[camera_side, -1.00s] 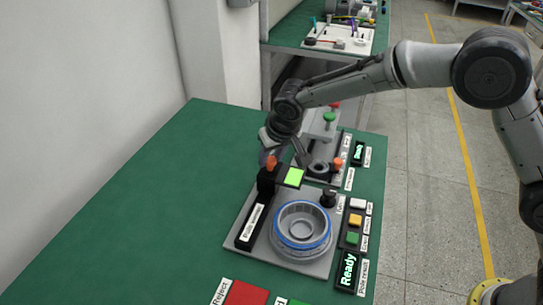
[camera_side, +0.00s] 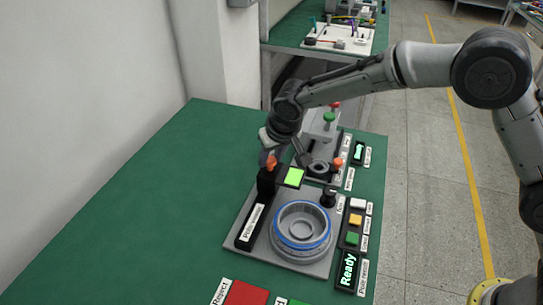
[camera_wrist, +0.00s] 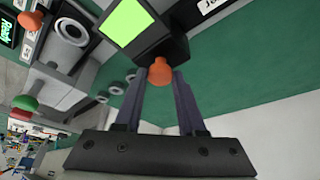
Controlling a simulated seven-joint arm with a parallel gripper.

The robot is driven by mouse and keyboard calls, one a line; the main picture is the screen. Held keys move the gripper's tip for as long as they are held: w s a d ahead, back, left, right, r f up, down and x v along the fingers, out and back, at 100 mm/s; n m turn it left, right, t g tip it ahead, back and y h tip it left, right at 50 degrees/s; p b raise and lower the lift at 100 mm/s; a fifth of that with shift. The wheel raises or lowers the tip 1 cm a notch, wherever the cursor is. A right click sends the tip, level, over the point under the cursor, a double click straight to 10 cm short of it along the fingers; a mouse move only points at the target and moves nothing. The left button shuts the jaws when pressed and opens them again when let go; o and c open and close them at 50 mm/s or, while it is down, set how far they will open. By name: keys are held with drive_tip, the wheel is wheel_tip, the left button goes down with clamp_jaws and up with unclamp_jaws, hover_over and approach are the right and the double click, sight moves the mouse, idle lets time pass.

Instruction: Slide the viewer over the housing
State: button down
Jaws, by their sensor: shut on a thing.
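The viewer is a black block (camera_side: 267,182) with a lit green screen (camera_side: 294,177) and an orange knob (camera_side: 271,162). It sits at the far end of a black rail (camera_side: 250,226) labelled as the pole viewer. The housing (camera_side: 302,230), a round grey part with a blue ring, rests on the grey plate nearer the camera, apart from the viewer. My gripper (camera_wrist: 160,74) has its two fingers on either side of the orange knob, which also shows in the wrist view (camera_wrist: 160,71). In the side view the fingers are partly blurred into the background.
A black knob (camera_side: 328,196) stands behind the housing. Coloured buttons (camera_side: 355,220) and a Ready display (camera_side: 347,270) line its right side. Another station with a green knob (camera_side: 329,118) stands behind. A red Reject pad (camera_side: 247,294) lies in front. The green table (camera_side: 170,200) is clear at left.

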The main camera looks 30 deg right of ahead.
drive_tip(key=s+a, duration=0.8)
drive_tip(key=shift+s+a, duration=0.15)
drive_tip(key=c, duration=0.5)
unclamp_jaws()
drive_tip(key=shift+r, duration=0.1)
drive_tip(key=v, duration=1.3)
drive_tip(key=shift+s+r, duration=0.15)
drive_tip(key=shift+r, duration=0.1)
